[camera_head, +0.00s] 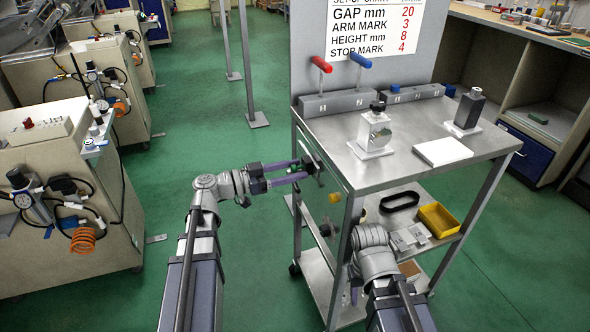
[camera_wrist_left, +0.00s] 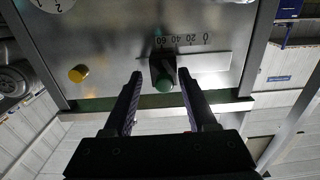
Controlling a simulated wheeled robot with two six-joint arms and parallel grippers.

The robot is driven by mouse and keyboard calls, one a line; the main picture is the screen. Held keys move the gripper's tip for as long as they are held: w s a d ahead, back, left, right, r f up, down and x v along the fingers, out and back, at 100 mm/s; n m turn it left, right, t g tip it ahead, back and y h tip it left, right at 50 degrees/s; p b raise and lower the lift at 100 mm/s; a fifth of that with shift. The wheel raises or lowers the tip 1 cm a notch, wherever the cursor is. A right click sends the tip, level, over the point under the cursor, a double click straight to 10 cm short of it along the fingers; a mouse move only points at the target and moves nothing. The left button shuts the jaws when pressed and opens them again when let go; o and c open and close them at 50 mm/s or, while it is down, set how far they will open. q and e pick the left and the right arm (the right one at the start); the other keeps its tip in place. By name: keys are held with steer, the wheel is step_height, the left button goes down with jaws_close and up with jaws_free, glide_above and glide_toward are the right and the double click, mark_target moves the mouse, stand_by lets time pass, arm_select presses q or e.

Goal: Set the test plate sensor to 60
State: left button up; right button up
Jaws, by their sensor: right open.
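The test plate is the grey metal side panel (camera_wrist_left: 110,40) of the cart. It bears a scale marked 0, 20, 40 and 60, upside down in the left wrist view. The sensor slider, a dark block with a green knob (camera_wrist_left: 163,82), sits by the 60 end; its exact reading is unclear. My left gripper (camera_wrist_left: 161,76) is open, its fingers on either side of the slider with gaps visible. In the head view, my left gripper (camera_head: 303,172) reaches the cart's left side. My right gripper (camera_head: 352,285) is low at the cart's front, mostly hidden by its arm.
A yellow knob (camera_wrist_left: 78,73) and a dial (camera_wrist_left: 52,4) are also on the panel. A sign (camera_head: 375,28) lists gap 20, arm mark 3, height 8, stop mark 4. Red (camera_head: 320,64) and blue (camera_head: 360,60) levers stand on the cart top.

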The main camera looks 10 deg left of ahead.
arm_select(q)
steer(key=v, duration=0.7)
steer(key=shift+s+a, duration=0.1)
